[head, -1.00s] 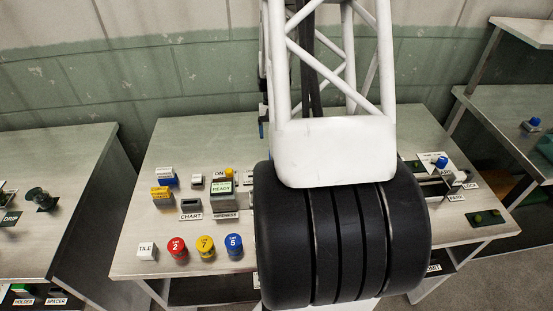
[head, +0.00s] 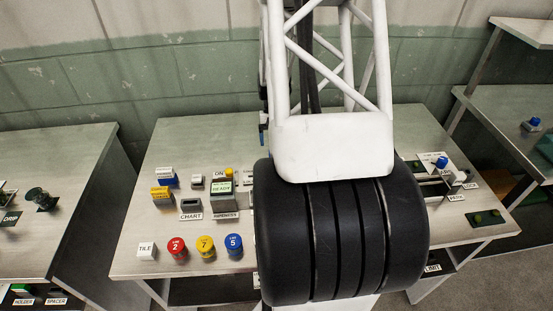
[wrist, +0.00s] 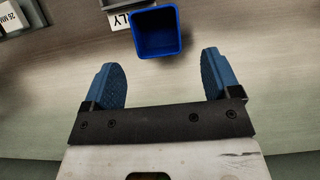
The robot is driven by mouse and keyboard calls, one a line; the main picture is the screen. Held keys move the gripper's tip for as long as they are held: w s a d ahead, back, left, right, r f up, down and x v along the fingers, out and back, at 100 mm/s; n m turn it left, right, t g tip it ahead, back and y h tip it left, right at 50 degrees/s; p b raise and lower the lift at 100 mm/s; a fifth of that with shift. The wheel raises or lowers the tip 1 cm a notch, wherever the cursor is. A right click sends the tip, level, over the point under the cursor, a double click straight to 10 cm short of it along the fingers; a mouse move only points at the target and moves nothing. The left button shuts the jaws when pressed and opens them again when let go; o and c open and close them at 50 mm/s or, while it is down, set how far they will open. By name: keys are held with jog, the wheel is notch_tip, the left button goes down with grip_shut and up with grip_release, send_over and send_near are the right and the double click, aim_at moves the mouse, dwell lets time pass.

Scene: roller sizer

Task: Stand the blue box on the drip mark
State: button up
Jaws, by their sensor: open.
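A blue open-topped box (wrist: 157,48) stands upright on the table in the wrist view, just beyond my fingertips and roughly between their lines. My gripper (wrist: 163,60) is open, with one blue finger on each side and nothing held. In the head view my own arm hides the gripper, and I cannot make out this box there. A label that seems to read DRIP (head: 11,217) lies on the left table, but I cannot clearly make out a mark beside it.
Red (head: 177,247), yellow (head: 205,245) and blue (head: 233,244) numbered caps stand near the middle table's front. A dark round part (head: 39,196) stands on the left table. A gap separates the tables. A label lies behind the box.

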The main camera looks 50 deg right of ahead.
jog(key=shift+f, duration=0.1)
jog(key=shift+x, duration=2.5)
jog(key=shift+d, duration=0.1)
jog(key=shift+c, duration=0.5)
jog(key=c, duration=1)
jog(key=shift+o, duration=0.2)
notch_tip(320, 180, up, 10)
